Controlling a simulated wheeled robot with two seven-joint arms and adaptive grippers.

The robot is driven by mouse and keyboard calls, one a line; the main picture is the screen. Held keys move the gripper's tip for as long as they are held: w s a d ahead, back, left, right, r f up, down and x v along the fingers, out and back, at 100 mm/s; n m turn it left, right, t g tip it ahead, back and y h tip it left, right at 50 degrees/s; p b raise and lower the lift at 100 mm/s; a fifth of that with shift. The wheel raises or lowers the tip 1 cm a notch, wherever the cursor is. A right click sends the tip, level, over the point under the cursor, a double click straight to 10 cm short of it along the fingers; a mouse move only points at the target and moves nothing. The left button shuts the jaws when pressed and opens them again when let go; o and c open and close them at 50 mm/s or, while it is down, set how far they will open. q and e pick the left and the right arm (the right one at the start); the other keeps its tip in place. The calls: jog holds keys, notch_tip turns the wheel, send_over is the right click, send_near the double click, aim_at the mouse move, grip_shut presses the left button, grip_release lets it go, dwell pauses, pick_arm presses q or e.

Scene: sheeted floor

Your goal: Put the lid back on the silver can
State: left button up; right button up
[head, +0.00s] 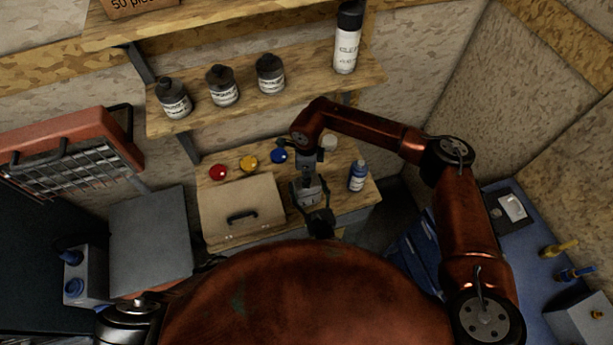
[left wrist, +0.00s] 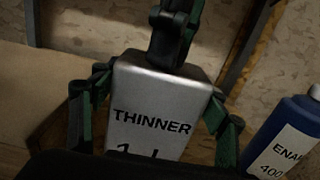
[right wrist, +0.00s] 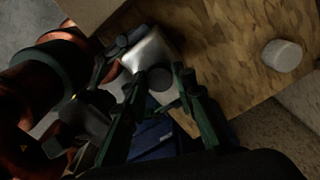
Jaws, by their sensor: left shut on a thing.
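The silver can (head: 309,192) marked THINNER stands upright on the wooden bench; its label faces the left wrist view (left wrist: 155,130). My left gripper (left wrist: 153,105) is shut around the can, one finger on each side. My right gripper (right wrist: 160,82) points down over the can's top. In the right wrist view, a dark round lid-like piece (right wrist: 159,79) shows between its fingertips, at the can's top. Whether the fingers grip it, and whether it touches the can's opening, is unclear. The right fingertips also show above the can in the left wrist view.
A blue bottle (head: 357,176) stands right of the can, a closed wooden box (head: 238,205) left. Red (head: 217,172), yellow (head: 248,163), blue (head: 279,156) and whitish (head: 330,143) round pieces sit behind. Above, the shelf (head: 200,116) holds dark-topped bottles and a spray can (head: 347,45).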

jog(key=o, duration=0.4)
notch_tip(320, 180, up, 12)
dwell(0.6)
pick_arm(q)
jog(key=o, duration=2.4)
jog(key=shift+o, duration=0.2)
jog(key=v, duration=1.2)
